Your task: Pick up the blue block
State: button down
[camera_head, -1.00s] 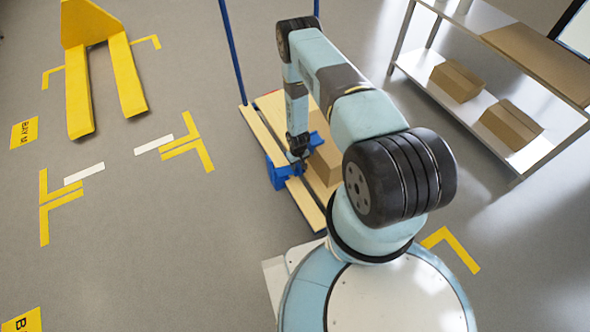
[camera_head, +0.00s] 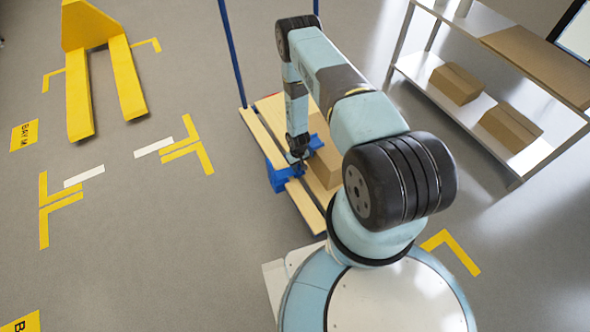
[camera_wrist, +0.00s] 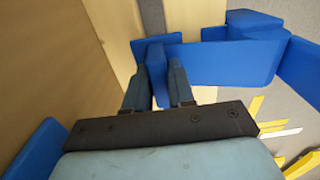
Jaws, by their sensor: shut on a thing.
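The blue block (camera_head: 279,179) is at the left side of the wooden cart deck in the head view. It looks like an angular shape with several flat faces. My gripper (camera_head: 299,163) points down at its upper right part. In the wrist view my gripper (camera_wrist: 158,67) has its two dark fingers on either side of a narrow upright part of the blue block (camera_wrist: 157,82), shut on it. A wider blue face (camera_wrist: 222,63) extends to the right of the fingers. The fingers hide part of the block, and I cannot tell whether it is clear of the deck.
The cart (camera_head: 262,132) has wooden slats and tall blue posts (camera_head: 233,52). A cardboard box (camera_head: 324,167) stands close right of my gripper. A shelf (camera_head: 425,65) with boxes is at the right. A yellow pallet jack (camera_head: 80,90) stands at the upper left. Open floor lies left of the cart.

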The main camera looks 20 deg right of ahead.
notch_tip(320, 180, up, 17)
jog(key=shift+f, duration=0.15)
dwell(0.4)
